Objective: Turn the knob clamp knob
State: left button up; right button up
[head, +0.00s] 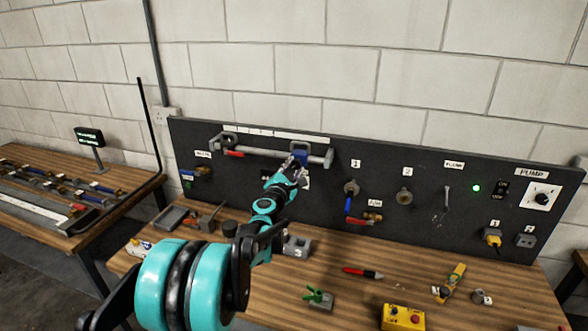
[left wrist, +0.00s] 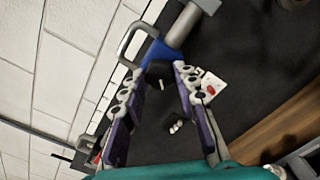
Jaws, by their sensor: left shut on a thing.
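The knob clamp's knob is a small black knob (left wrist: 158,74). In the left wrist view it sits between the fingertips, below the blue clamp body (left wrist: 160,53) on a grey bar. In the head view the blue clamp body (head: 300,154) is near the right end of the grey bar (head: 270,153) on the dark panel. My left gripper (head: 298,172) reaches up to it and hides the knob there. In the left wrist view my left gripper (left wrist: 160,80) is shut on the knob. My right gripper is not in view.
The dark panel (head: 420,230) carries valves, a red-and-blue handled fitting (head: 362,213), a green light (head: 476,188) and a pump switch (head: 541,196). A red-and-black pen (head: 362,273), a yellow button box (head: 403,318) and a green-topped block (head: 318,298) are on the wooden bench.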

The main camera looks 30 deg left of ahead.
pick_arm(q)
jog(key=o, duration=1.2)
jog(key=shift+c, duration=0.2)
jog(key=v, duration=1.2)
jog(key=shift+f, duration=0.1)
